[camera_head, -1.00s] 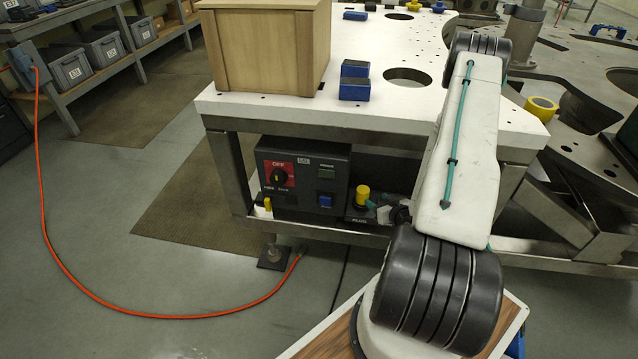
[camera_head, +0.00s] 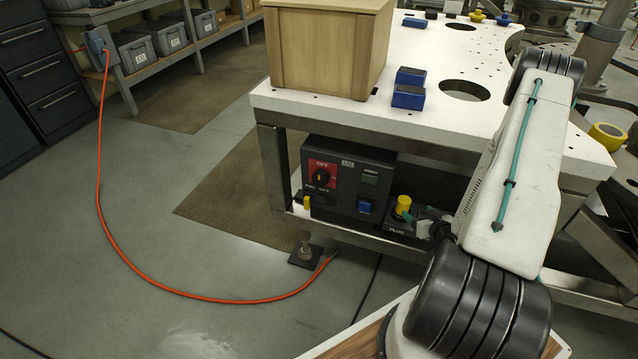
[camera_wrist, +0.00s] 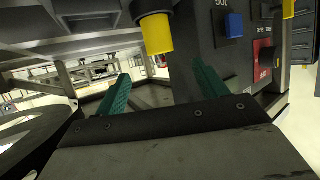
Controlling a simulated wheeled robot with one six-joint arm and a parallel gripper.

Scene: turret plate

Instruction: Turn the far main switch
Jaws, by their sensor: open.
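The main switch (camera_head: 321,175) is a black rotary knob on a red panel marked OFF, at the left of a dark control box (camera_head: 346,217) under the white table. In the wrist view, part of the red switch panel (camera_wrist: 264,60) shows at the right; the knob's angle is unclear there. My gripper (camera_head: 428,213) is right of the box, beside a yellow-capped part (camera_head: 402,204), and partly hidden by my arm. In the wrist view, the two green fingers of my gripper (camera_wrist: 158,88) are apart with nothing between them. They are clear of the switch.
The box's blue button (camera_head: 365,207) shows between the switch and the yellow-capped part. The white table top (camera_head: 440,125) overhangs the box, with a wooden crate (camera_head: 325,50) on it. An orange cable (camera_head: 110,220) curves over the floor.

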